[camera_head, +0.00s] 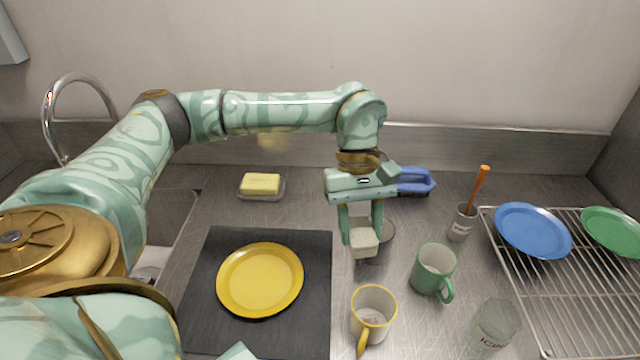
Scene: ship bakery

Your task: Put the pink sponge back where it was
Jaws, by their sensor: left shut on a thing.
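My left gripper (361,222) points down right of the picture's middle, shut on a small pale block with a pinkish-white tint, which I take to be the pink sponge (363,243). The sponge hangs between the fingertips and appears to be above the counter; its exact height is hard to tell. A clear glass (386,236) shows partly behind the sponge and fingers. My right gripper is not in view.
A yellow sponge (261,184) lies in a clear dish. A yellow plate (259,280) rests on a dark mat (318,300). Yellow (372,316) and green (433,270) mugs stand near the sponge. A cup (461,224), blue-handled item (414,181) and rack (545,315) are right.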

